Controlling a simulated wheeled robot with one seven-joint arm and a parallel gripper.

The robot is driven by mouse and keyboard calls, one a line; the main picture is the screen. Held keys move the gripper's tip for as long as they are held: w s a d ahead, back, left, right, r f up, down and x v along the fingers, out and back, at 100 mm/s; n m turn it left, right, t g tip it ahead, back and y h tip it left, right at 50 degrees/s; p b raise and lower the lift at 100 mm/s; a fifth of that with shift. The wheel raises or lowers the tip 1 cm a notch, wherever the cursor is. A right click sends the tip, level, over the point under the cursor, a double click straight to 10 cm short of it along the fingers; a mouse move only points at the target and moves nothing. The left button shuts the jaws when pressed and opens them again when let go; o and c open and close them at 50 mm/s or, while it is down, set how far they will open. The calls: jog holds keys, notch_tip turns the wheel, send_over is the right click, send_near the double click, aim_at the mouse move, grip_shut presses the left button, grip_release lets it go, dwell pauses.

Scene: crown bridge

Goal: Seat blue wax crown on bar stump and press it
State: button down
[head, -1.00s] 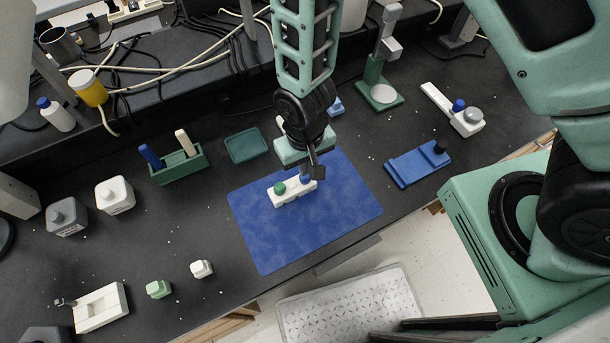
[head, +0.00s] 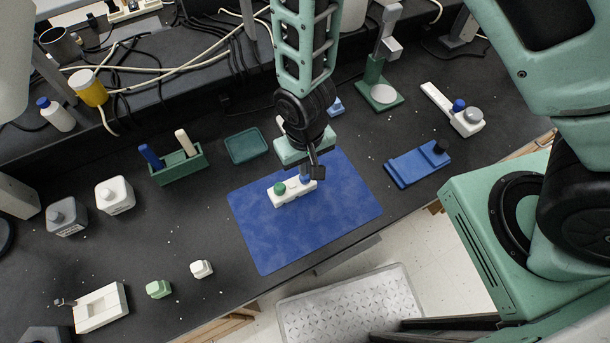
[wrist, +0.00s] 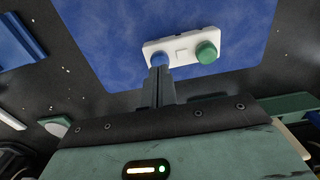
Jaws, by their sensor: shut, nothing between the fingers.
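The white bar (head: 293,192) lies on the blue mat (head: 265,240); it also shows in the wrist view (wrist: 181,51). The green crown (head: 280,188) stands on one end, at right in the wrist view (wrist: 206,52). The blue wax crown (wrist: 159,58) is on the other end of the bar, and mostly hidden by my gripper in the head view. My gripper (wrist: 158,72) is shut and empty, its fingertips at the blue crown. Whether they touch it or hover just above cannot be told. How deep the crown sits is hidden.
A green tray (head: 246,146), a green rack (head: 180,167) and a blue stand (head: 418,166) surround the mat. The front of the mat is clear.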

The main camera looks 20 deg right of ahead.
jog(key=shift+f+b, duration=0.55)
jog(key=shift+f, duration=0.35)
dwell(1.4)
jog(key=shift+r, duration=0.1)
jog(key=shift+r+p, duration=2.5)
jog(key=shift+r, duration=0.5)
jog(key=s+a+r+n+y+b, duration=0.1)
jog(key=s+r+n, duration=0.15)
jog(key=r, duration=1.05)
jog(key=s+d+r+n, duration=0.3)
jog(key=s+d+r, duration=0.1)
jog(key=s+r, duration=0.4)
notch_tip(320, 180, up, 3)
jog(key=shift+s+d+f+b, duration=0.15)
jog(key=shift+s+d+b, duration=0.15)
jog(key=shift+d+b, duration=0.1)
